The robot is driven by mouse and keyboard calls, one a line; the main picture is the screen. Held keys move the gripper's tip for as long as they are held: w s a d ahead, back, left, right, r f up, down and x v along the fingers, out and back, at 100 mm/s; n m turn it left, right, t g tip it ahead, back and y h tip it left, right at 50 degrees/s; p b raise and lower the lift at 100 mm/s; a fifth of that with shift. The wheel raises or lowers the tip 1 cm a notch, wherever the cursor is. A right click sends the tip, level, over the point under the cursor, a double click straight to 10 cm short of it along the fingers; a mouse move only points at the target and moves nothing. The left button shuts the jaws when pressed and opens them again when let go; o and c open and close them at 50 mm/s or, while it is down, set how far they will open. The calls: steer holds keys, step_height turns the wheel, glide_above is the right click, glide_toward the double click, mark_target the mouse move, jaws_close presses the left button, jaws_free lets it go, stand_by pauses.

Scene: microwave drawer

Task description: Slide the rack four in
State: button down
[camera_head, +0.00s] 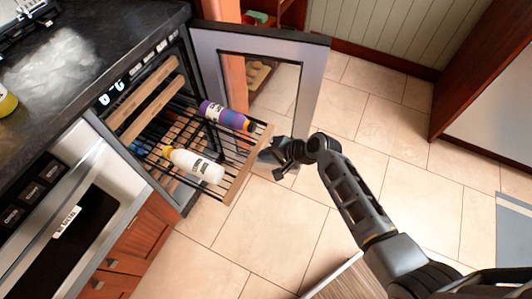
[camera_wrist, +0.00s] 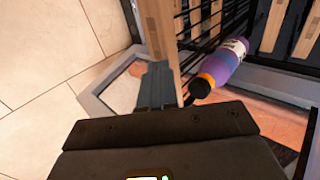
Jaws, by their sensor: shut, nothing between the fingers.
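A wire rack with a wooden front bar (camera_head: 247,168) is pulled out of an open cooler cabinet (camera_head: 172,52). A white bottle (camera_head: 196,165) and a purple bottle (camera_head: 224,115) lie on it. My gripper (camera_head: 272,158) is shut and empty, just outside the front bar. In the wrist view its closed fingers (camera_wrist: 155,88) are right beside the wooden bar (camera_wrist: 160,40); I cannot tell whether they touch. The purple bottle (camera_wrist: 223,64) lies just behind the bar there. The white bottle is not seen in the wrist view.
The cooler's glass door (camera_head: 295,90) stands open behind the rack. Further wooden-fronted racks (camera_head: 150,108) sit inside the cabinet. An oven (camera_head: 80,205) and a dark counter (camera_head: 95,35) are at the left. The tiled floor (camera_head: 290,220) in front is clear.

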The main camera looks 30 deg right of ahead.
mark_target(175, 122)
steer(key=shift+w+a, duration=0.1)
stand_by(0.3)
steer(key=w+a+b, duration=0.5)
steer(key=w, duration=0.4)
steer(key=w+a+b, duration=0.5)
steer(key=w+a, duration=0.1)
steer(key=w, duration=0.4)
steer(key=w+a+b, duration=0.5)
steer(key=w+a, duration=0.1)
steer(key=w, duration=0.4)
steer(key=shift+w+f, duration=0.15)
steer(key=shift+f, duration=0.1)
steer(key=shift+w+a+r+b, duration=0.1)
steer(key=shift+w+a+b, duration=0.15)
steer(key=shift+w+b, duration=0.2)
steer(key=shift+w+a+r, duration=0.15)
steer(key=shift+w+r, duration=0.1)
steer(key=shift+r, duration=0.05)
